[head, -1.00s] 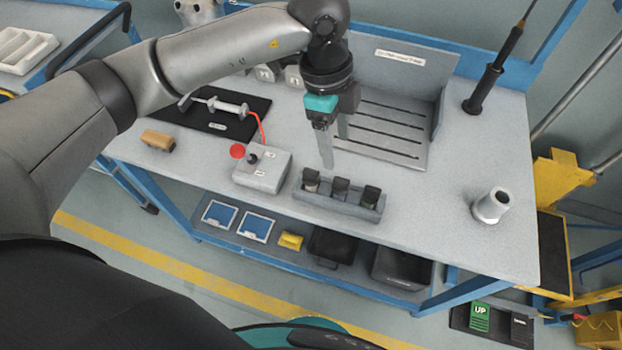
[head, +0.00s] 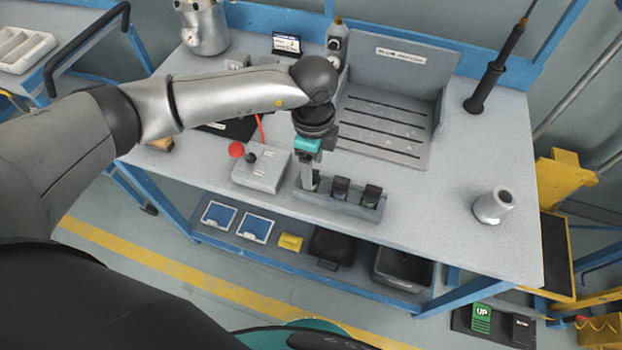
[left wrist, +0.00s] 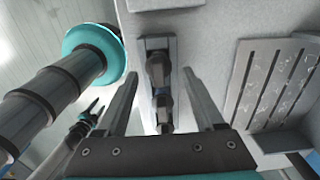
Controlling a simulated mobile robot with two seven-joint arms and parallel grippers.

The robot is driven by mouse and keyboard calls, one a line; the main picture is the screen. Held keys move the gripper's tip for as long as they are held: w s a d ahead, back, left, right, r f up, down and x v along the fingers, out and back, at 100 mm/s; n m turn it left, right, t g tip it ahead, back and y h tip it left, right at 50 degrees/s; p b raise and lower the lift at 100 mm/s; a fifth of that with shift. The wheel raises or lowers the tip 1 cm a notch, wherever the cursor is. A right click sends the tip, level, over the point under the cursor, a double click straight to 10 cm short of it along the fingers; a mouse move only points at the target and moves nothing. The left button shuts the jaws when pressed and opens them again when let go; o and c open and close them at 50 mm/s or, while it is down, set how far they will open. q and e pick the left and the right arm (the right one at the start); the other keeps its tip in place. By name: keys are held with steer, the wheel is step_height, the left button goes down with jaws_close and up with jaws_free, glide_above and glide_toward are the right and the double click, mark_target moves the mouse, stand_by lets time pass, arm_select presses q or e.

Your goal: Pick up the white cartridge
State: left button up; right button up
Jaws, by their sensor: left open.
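A grey rack (head: 345,209) near the bench's front edge holds dark-topped cartridges. The middle cartridge (head: 340,187) and right cartridge (head: 371,195) stand upright in it. My left gripper (head: 309,182) points down at the rack's left end and hides most of the cartridge there. In the left wrist view its fingers are open, one on each side of the rack (left wrist: 156,43) and a dark cartridge top (left wrist: 158,72). I see no cartridge gripped. I cannot make out which cartridge is white.
A control box (head: 262,171) with a red button stands just left of the rack. A slotted fixture (head: 385,125) with a back panel is behind it. The bench between the rack and the cylinder is clear.

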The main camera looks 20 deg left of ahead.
arm_select(q)
step_height(320, 180, down, 4)
steer(key=shift+a+r, duration=0.1)
steer(key=shift+a, duration=0.05)
jaws_close()
stand_by(0.6)
